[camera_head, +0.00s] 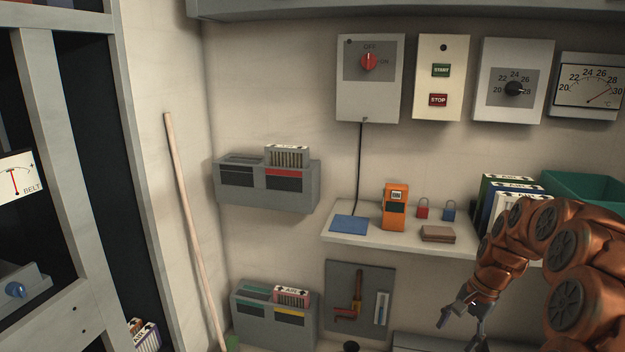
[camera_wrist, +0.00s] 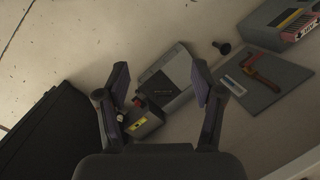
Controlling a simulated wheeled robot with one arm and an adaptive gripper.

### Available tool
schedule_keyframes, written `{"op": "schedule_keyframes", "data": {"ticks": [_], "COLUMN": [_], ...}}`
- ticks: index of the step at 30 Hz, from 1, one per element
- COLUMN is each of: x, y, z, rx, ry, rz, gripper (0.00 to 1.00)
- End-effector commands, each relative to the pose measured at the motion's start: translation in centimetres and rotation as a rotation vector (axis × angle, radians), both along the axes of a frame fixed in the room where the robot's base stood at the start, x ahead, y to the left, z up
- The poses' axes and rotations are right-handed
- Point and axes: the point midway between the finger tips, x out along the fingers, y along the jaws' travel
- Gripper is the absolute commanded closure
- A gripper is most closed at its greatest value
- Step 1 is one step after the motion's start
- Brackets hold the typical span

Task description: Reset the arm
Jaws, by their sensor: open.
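My gripper (camera_head: 462,318) hangs at the lower right in the head view, below the shelf's front edge, at the end of my copper-coloured arm. In the wrist view my gripper (camera_wrist: 161,95) has its two dark fingers spread apart, with nothing held between them. Beyond the fingers, at a distance, lie a grey flat box (camera_wrist: 172,75) and a small dark item with a yellow label (camera_wrist: 140,124). No finger appears to touch them.
The wall shelf (camera_head: 345,233) carries an orange handheld meter (camera_head: 395,206), a blue pad (camera_head: 349,223), two padlocks, a brown block (camera_head: 437,233) and binders (camera_head: 505,190). A grey tool board (camera_head: 345,285) hangs below. A pole (camera_head: 190,220) leans left beside the rack.

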Motion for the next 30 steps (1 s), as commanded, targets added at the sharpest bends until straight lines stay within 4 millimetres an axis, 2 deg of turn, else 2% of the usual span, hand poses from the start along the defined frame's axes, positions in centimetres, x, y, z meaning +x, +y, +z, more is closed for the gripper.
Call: {"op": "schedule_keyframes", "data": {"ticks": [1,6,15,21,30], "x": [-0.9,-4.1,-11.2,-16.6,-24.9], "y": [1.5,5.5,10.9,13.4,15.4], "z": [2.6,7.1,14.1,17.8,22.2], "rx": [-0.005,-0.017,-0.053,-0.081,-0.124], "ry": [-0.007,-0.010,-0.011,-0.002,0.014], "rz": [0.045,0.187,0.421,0.562,0.750], "gripper": [0.32,0.32,0.32,0.32,0.32]}}
